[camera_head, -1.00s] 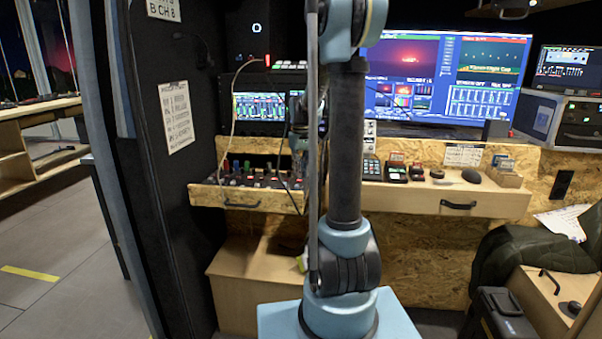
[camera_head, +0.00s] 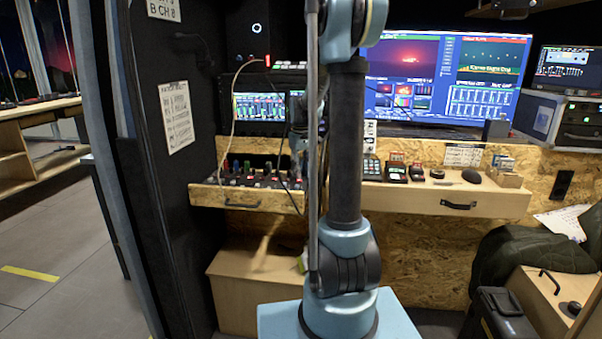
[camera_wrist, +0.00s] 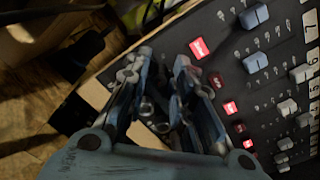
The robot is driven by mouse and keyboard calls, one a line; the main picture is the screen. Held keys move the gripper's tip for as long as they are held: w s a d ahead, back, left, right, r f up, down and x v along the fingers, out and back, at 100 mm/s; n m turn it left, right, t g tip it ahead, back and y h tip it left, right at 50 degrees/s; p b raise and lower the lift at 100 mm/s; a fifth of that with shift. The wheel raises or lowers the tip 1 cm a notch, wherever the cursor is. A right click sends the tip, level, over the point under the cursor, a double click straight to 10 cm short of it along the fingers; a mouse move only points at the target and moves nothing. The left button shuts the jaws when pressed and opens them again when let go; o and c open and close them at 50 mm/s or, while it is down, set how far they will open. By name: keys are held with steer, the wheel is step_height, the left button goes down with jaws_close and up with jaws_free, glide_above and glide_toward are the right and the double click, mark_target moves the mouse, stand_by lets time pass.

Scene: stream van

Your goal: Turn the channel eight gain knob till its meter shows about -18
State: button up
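The audio mixer (camera_head: 245,178) sits on the left drawer shelf, with a row of coloured knobs or faders along it. In the wrist view the mixer panel (camera_wrist: 240,72) fills the right side, with grey fader caps, red-lit buttons and large channel digits such as 7. My gripper (camera_wrist: 166,62) is at the panel's left edge, pointing toward it. Its fingers converge but a dark gap shows between them; whether a knob is between the tips is hidden. I cannot make out the channel eight gain knob. The meter screen (camera_head: 258,107) stands above the mixer, its values too small to read.
A cable (camera_head: 235,105) hangs in front of the meter screen. A black side wall (camera_head: 160,200) stands close on the left. Small devices (camera_head: 396,172) sit on the shelf to the right of my arm, below a large monitor (camera_head: 440,80).

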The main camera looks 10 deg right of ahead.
step_height(320, 180, up, 12)
stand_by(0.7)
steer(key=shift+s+f, duration=0.1)
steer(key=s+f+m+t, duration=0.1)
steer(key=s+f, duration=0.2)
steer(key=s, duration=0.6)
steer(key=s+f+m, duration=0.1)
steer(key=s+f, duration=0.2)
steer(key=s, duration=0.6)
steer(key=s+f+m+t, duration=0.1)
steer(key=s+f, duration=0.3)
steer(key=s, duration=0.5)
steer(key=s+f+m, duration=0.1)
steer(key=s+f, duration=0.6)
steer(key=f, duration=0.1)
steer(key=shift+s+f+m, duration=0.15)
steer(key=shift+s+m, duration=0.15)
steer(key=shift+s, duration=0.05)
